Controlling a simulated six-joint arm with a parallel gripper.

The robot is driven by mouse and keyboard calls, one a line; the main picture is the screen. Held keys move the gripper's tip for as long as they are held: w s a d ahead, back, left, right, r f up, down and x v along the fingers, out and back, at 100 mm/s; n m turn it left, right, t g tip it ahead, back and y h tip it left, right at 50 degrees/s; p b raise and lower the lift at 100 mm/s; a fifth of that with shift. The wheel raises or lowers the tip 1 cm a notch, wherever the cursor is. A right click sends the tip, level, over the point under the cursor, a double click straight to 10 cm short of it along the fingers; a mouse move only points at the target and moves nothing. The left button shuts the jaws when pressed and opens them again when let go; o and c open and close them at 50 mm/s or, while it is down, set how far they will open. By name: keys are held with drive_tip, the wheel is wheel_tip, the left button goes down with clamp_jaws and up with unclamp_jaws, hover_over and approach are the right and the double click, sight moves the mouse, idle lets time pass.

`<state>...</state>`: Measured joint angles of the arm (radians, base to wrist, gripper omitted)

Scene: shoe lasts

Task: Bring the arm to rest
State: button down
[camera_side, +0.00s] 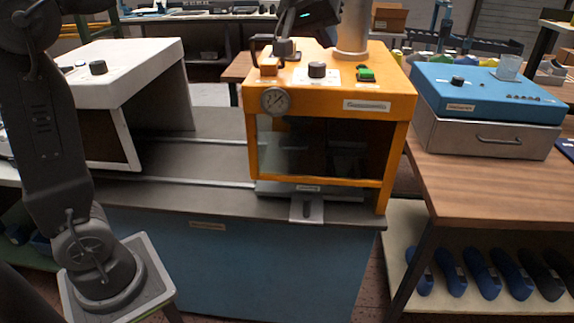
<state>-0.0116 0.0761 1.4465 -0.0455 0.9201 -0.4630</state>
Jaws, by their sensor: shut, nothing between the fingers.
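My gripper (284,47) hangs in from the top edge of the side view, dark, with a small green light on the body above it. Its fingers are shut, with nothing seen between them. It is over the back left part of the top of the orange machine (330,82), close to a dark handle (256,47) and a small orange block (269,66). I cannot tell whether it touches either of them. Part of my arm between its base and the gripper is out of the picture.
The orange machine carries a black knob (317,70), a green switch (365,74) and a gauge (275,101). A white machine (120,75) stands left. A blue-topped box (485,95) is on the wooden table (480,190) at right. Blue shoe lasts (483,274) lie below.

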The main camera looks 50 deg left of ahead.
drive_tip(key=s+f+m, duration=0.2)
drive_tip(key=s+f, duration=0.3)
drive_tip(key=s, duration=0.4)
drive_tip(key=s+f+m+g, duration=0.1)
drive_tip(key=s+f, duration=0.4)
drive_tip(key=s, duration=0.4)
drive_tip(key=s+f+m+g, duration=0.1)
drive_tip(key=s+f+m, duration=0.1)
drive_tip(key=s+f, duration=0.4)
drive_tip(key=s, duration=0.4)
drive_tip(key=shift+m, duration=0.3)
